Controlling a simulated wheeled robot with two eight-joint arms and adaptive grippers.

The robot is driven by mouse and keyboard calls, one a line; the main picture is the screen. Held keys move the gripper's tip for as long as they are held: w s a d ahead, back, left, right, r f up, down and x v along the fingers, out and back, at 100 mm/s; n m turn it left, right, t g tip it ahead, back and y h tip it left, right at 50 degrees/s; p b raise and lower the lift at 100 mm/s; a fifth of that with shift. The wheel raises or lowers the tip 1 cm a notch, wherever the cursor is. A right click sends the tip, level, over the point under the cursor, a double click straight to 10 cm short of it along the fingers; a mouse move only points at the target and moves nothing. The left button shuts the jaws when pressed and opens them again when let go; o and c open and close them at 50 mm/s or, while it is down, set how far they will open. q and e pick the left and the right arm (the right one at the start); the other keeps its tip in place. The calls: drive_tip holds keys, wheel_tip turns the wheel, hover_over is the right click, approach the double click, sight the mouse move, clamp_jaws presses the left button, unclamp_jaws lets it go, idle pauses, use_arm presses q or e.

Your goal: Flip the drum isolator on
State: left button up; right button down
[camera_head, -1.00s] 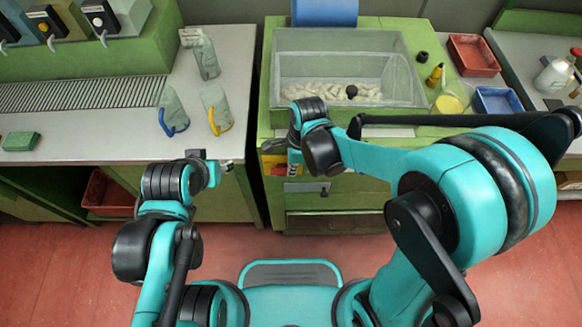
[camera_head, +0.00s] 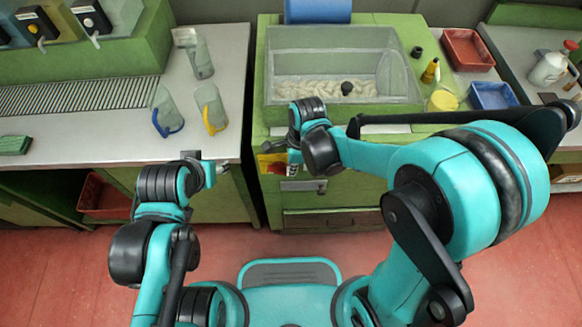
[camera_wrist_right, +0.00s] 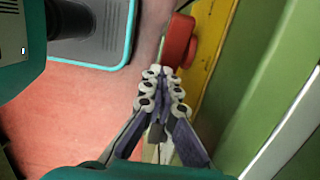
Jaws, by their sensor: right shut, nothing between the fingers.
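The drum isolator shows as a red handle (camera_wrist_right: 178,42) on a yellow plate (camera_wrist_right: 210,45) in the right wrist view. In the head view its yellow and red plate (camera_head: 270,165) is on the front of the green drum cabinet, partly hidden by my right gripper (camera_head: 274,147). In the wrist view the right gripper (camera_wrist_right: 162,75) is shut and empty, its fingertips just below the red handle. I cannot tell whether they touch it. My left gripper (camera_head: 218,167) is in front of the left bench, small, and its jaws are unclear.
A clear-walled tank (camera_head: 395,78) of corks tops the cabinet (camera_head: 335,205). Jugs (camera_head: 211,108) stand on the left bench (camera_head: 110,135). Red (camera_head: 467,50) and blue (camera_head: 492,96) trays lie at right. Red floor (camera_head: 60,275) is open on both sides of my base.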

idle(0.4)
drive_tip(key=shift+a+r+p, duration=0.3)
drive_tip(key=shift+a+r, duration=0.05)
drive_tip(key=shift+a, duration=0.35)
use_arm(q)
drive_tip(key=shift+r, duration=0.25)
use_arm(e)
drive_tip(key=r+p, duration=0.1)
drive_tip(key=r, duration=0.1)
drive_tip(key=r+p, duration=0.2)
drive_tip(key=d+r+p, duration=0.1)
drive_tip(key=r, duration=0.1)
drive_tip(key=shift+s+r, duration=0.1)
drive_tip(key=shift+r, duration=0.05)
use_arm(q)
wheel_tip(320, 180, up, 7)
drive_tip(key=s+a+p, duration=0.1)
drive_tip(key=p, duration=0.2)
drive_tip(key=shift+s+a, duration=0.15)
drive_tip(key=shift+s, duration=0.05)
use_arm(e)
wheel_tip(320, 180, up, 8)
drive_tip(key=d, duration=0.1)
drive_tip(key=shift+d+f, duration=0.25)
drive_tip(key=shift+d, duration=0.15)
